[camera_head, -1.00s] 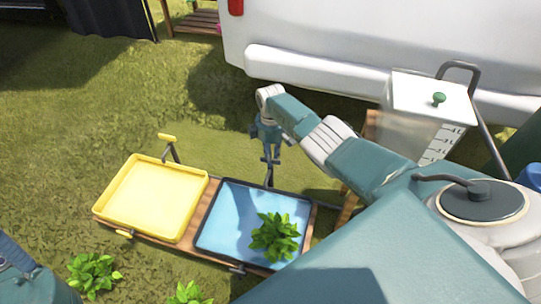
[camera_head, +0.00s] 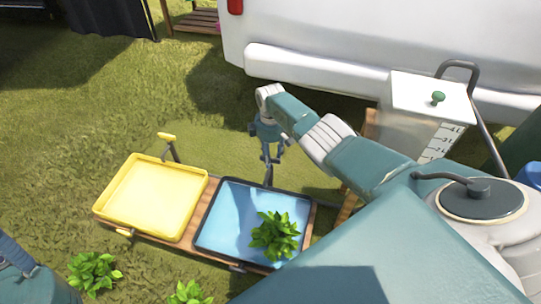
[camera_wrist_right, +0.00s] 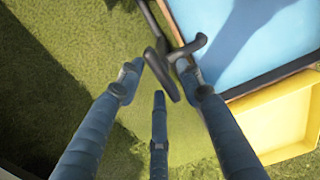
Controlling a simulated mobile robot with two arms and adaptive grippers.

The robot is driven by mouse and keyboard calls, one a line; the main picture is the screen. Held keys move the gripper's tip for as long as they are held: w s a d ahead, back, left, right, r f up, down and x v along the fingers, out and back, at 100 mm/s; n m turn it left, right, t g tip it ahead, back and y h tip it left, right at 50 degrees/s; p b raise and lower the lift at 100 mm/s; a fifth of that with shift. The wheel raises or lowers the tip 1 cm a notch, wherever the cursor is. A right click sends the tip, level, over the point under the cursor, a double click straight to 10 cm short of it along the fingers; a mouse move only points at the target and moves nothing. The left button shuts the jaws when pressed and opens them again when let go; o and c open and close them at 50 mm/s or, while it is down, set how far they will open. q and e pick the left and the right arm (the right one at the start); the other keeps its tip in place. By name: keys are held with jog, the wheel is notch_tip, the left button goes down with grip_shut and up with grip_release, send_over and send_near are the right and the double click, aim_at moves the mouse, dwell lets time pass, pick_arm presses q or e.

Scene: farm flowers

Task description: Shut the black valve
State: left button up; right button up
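The black valve (camera_wrist_right: 162,72) shows in the right wrist view as a dark handle on a dark pipe by the corner of the blue tray. In the head view its handle is hidden behind my right gripper, and only a dark post shows below. My right gripper (camera_head: 271,158) points down above the far edge of the blue tray (camera_head: 207,237). In the wrist view its fingers (camera_wrist_right: 158,80) are spread, with the valve handle between and beyond their tips. I cannot tell whether they touch it. My left gripper is not in view.
A yellow tray (camera_head: 125,205) with a yellow valve handle (camera_head: 167,136) stands left of the blue tray. A leafy plant (camera_head: 274,236) is in the blue tray. A measuring tank (camera_head: 425,115) and a white vehicle (camera_head: 330,40) stand behind. Open grass lies left.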

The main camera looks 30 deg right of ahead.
notch_tip(320, 180, up, 12)
dwell(0.6)
dwell(0.4)
